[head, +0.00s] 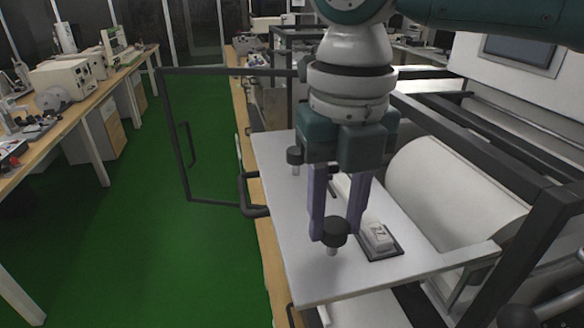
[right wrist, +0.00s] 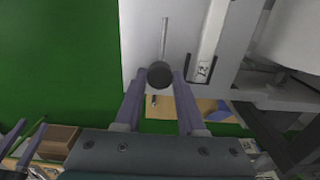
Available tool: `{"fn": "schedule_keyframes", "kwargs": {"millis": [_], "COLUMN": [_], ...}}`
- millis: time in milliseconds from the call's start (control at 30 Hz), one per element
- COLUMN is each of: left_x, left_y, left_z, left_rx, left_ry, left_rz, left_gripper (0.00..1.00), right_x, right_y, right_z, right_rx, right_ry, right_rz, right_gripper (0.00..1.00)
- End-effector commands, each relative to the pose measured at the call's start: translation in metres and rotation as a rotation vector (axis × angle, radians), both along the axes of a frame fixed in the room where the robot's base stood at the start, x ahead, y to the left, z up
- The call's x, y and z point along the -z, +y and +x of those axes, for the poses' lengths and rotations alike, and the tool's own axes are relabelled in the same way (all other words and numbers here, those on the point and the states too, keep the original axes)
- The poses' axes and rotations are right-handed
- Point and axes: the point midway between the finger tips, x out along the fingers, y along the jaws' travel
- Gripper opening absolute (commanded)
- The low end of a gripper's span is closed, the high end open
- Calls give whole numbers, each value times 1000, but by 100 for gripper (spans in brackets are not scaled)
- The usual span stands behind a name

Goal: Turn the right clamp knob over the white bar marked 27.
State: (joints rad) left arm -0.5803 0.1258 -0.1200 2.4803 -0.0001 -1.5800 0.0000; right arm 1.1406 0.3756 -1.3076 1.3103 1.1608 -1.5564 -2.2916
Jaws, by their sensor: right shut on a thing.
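The right clamp knob (head: 334,232) is a black round knob on a thin light stem, at the front of a white plate (head: 310,276). My right gripper (head: 335,238) points down with its purple fingers on either side of this knob, shut on it. In the right wrist view the knob (right wrist: 159,75) sits between the fingertips. The white bar (head: 378,236) marked 27 lies in a dark holder just right of the knob; its marked end (right wrist: 203,70) also shows in the right wrist view. Purple finger-like pieces at the lower left there may be my left gripper; its state is unclear.
A second black knob (head: 294,156) stands farther back on the plate. A large white roll (head: 450,190) and a dark frame (head: 500,150) close in on the right. An open framed door (head: 174,130) stands left, over green floor (head: 150,250).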

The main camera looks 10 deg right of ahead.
Motion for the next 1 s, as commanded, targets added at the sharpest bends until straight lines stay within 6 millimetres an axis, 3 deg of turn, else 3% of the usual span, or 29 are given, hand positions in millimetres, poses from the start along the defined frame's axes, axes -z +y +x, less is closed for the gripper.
{"fn": "schedule_keyframes", "kwargs": {"millis": [567, 1000], "left_x": [-7, -31], "left_y": [-3, -3], "left_z": [0, 0], "left_rx": [-6, -6], "left_ry": [0, 0], "left_rz": [-9, -9], "left_gripper": [50, 50], "right_x": [-2, -3], "right_y": [0, 1], "right_z": [-1, -1], "right_rx": [72, 432], "right_ry": [3, 5], "right_rz": [1, 2], "right_gripper": [0, 0]}}
